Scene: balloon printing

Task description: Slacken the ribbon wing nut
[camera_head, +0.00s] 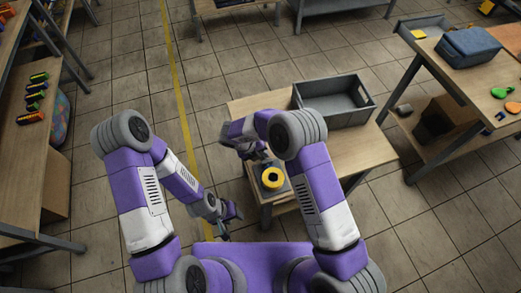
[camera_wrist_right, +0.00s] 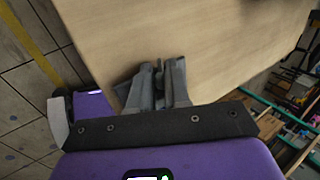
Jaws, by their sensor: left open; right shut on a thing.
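My right gripper (camera_head: 258,153) is just behind the spool, mostly hidden by my right arm. In the right wrist view its fingers (camera_wrist_right: 160,75) are closed on a small grey piece (camera_wrist_right: 159,67), which looks like the ribbon wing nut; its shape is mostly hidden between the fingers. My left gripper (camera_head: 232,224) is open and empty, low at the front left of the table, apart from the spool.
A grey open crate (camera_head: 334,112) stands at the back right of the wooden table (camera_head: 355,150). A side table at the right holds a blue case (camera_head: 468,45) and balloon-like shapes. A shelf at the left holds several coloured items.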

